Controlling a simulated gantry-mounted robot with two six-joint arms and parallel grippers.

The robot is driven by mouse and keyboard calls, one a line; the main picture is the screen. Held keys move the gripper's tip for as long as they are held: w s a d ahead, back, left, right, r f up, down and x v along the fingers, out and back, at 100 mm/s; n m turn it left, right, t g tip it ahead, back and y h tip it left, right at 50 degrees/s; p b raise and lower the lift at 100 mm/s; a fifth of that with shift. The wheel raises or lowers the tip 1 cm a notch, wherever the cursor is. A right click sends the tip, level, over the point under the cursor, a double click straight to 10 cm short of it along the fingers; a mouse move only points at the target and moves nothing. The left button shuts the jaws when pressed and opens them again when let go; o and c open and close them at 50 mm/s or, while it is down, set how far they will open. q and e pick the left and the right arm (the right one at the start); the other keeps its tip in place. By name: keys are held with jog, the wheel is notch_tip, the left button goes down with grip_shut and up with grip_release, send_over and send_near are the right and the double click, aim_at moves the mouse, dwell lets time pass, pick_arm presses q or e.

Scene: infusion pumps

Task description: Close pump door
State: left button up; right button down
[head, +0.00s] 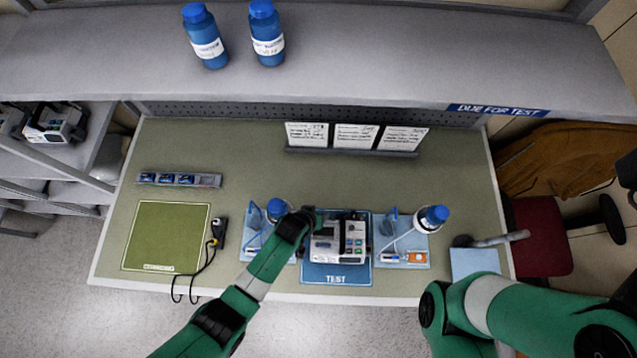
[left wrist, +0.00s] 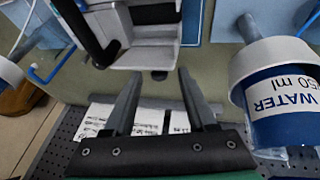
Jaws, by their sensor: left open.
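The infusion pump (head: 350,238) is a white and grey box with a small display and keys. It stands on the blue TEST mat (head: 337,280). In the left wrist view the pump (left wrist: 145,57) shows at the top, partly cut off, with a black bar beside it. My left gripper (head: 311,215) is at the pump's upper left side in the head view. In the left wrist view it (left wrist: 158,78) is open and empty, its fingertips close to the pump's edge. The arm hides part of the pump's left side, so the door's angle cannot be told.
Bottles with blue caps stand left (head: 278,208) and right (head: 433,216) of the pump; a water bottle (left wrist: 285,105) is close beside my left gripper. Cards (head: 356,137) stand behind. A green mat (head: 166,236) and a cable lie left. Free bench lies behind the pump.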

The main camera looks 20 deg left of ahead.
pick_arm(q)
grip_shut()
jog(key=shift+s, duration=0.1)
jog(key=shift+s+d+f+t, duration=0.2)
jog(key=shift+s+t, duration=0.3)
jog(key=shift+t, duration=0.3)
jog(key=s+t+b, duration=0.1)
jog(key=b, duration=0.2)
jog(key=f+t+b, duration=0.1)
jog(key=t+b, duration=0.1)
jog(key=b, duration=0.1)
jog(key=s+t+b, duration=0.1)
jog(key=b, duration=0.3)
jog(key=shift+s+d+f+m+t+y, duration=0.25)
jog(key=shift+s+f+m+t+y, duration=0.1)
jog(key=shift+f+m+t+y, duration=0.05)
jog(key=shift+s+r+b, duration=0.15)
jog(key=shift+b, duration=0.4)
jog(key=shift+t, duration=0.3)
jog(key=shift+r, duration=0.1)
